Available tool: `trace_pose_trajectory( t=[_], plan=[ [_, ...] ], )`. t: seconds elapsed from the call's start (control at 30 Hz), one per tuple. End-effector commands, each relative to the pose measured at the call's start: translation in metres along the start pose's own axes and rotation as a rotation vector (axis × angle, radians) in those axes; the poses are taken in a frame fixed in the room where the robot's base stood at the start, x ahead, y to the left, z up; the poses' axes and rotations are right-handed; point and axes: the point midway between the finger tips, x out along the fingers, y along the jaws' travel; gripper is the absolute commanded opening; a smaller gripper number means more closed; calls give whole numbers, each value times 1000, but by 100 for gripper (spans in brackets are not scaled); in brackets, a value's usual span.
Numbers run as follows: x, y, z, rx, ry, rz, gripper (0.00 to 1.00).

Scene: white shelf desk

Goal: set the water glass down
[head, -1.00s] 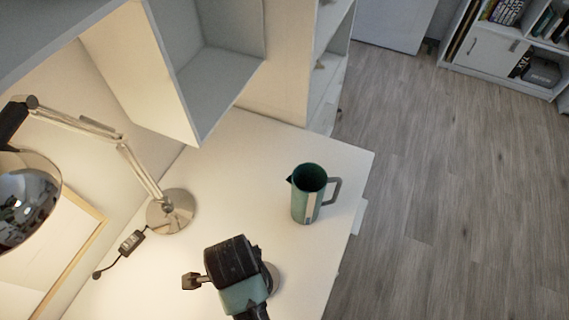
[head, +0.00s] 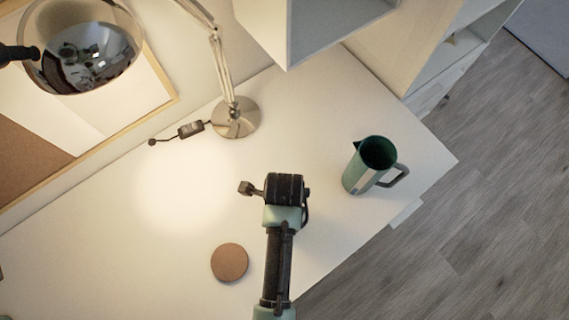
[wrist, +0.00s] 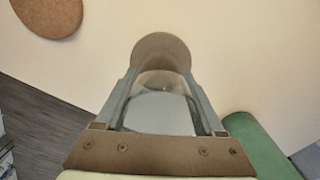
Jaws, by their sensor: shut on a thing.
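The clear water glass (wrist: 160,84) is between the two fingers of my gripper (wrist: 162,98) in the wrist view, and the gripper is shut on it. In the head view my wrist hides the glass and the fingers. My wrist is over the white desk (head: 330,105), left of the green pitcher. I cannot tell how high the glass is above the desk top. A round brown coaster (head: 229,262) lies bare on the desk, to the lower left of my wrist. It also shows at the top left of the wrist view (wrist: 50,12).
A green pitcher (head: 362,172) with a grey handle stands near the desk's right edge; part of it shows in the wrist view (wrist: 258,145). A lamp base (head: 236,118) and cord switch (head: 190,129) are at the back. The lit desk area left of my wrist is clear.

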Motion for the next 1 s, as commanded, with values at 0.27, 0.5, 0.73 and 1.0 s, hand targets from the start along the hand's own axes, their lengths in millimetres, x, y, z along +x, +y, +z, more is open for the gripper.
trace_pose_trajectory(
  t=[0.27,0.5,0.73,1.0],
  plan=[
    [8,-1,0,0,-1,-2,5],
    [11,-1,0,0,-1,-2,78],
    [11,0,0,0,-1,-2,100],
    [0,-1,0,0,-2,-4,100]
  ],
)
